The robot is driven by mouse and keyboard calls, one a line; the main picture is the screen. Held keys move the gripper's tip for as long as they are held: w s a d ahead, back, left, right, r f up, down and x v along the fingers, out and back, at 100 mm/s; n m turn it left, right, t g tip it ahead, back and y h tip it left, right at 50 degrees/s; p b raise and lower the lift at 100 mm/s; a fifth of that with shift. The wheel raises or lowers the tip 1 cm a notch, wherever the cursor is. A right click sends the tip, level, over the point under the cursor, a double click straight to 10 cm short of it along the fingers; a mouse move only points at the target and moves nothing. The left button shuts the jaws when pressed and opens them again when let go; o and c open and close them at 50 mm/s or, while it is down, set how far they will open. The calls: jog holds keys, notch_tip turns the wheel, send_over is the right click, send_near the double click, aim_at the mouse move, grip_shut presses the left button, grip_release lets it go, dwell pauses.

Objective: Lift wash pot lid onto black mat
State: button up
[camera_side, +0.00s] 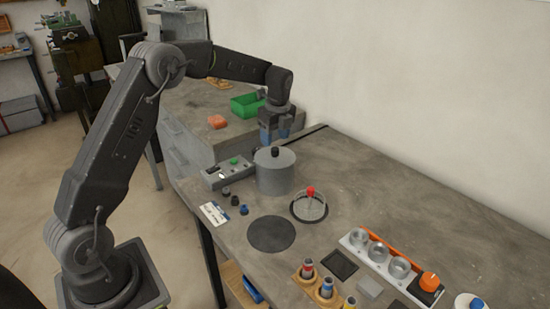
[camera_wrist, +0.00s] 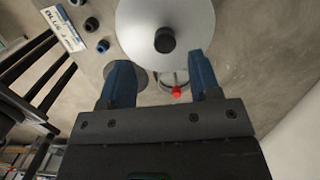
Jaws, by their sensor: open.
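The wash pot (camera_side: 274,180) is a grey cylinder standing on the table. Its lid (camera_side: 266,157) lies on top with a black knob (camera_side: 275,151). In the wrist view the lid (camera_wrist: 185,25) is a pale disc, and its knob (camera_wrist: 165,40) shows beyond the fingertips. The round black mat (camera_side: 271,234) lies bare on the table in front of the pot. It is partly visible past the left finger in the wrist view (camera_wrist: 138,78). My gripper (camera_side: 277,138) is open and empty, above and behind the pot in the side view. Its blue fingers (camera_wrist: 160,75) are well apart.
A clear ring-shaped holder with a red knob (camera_side: 310,191) stands right of the mat. A grey control box (camera_side: 230,173), small dark knobs (camera_side: 235,200) and a white label (camera_side: 214,214) lie left of the pot. A white rack of metal cups (camera_side: 378,253) stands at right.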

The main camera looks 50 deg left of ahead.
aim_at(275, 149)
jog(key=shift+w+a+f, duration=0.15)
jog(key=shift+f, duration=1.2)
jog(key=shift+w+a+f, duration=0.15)
jog(key=shift+f, duration=1.15)
jog(key=shift+c, duration=0.4)
grip_shut()
jog(key=shift+r, duration=0.1)
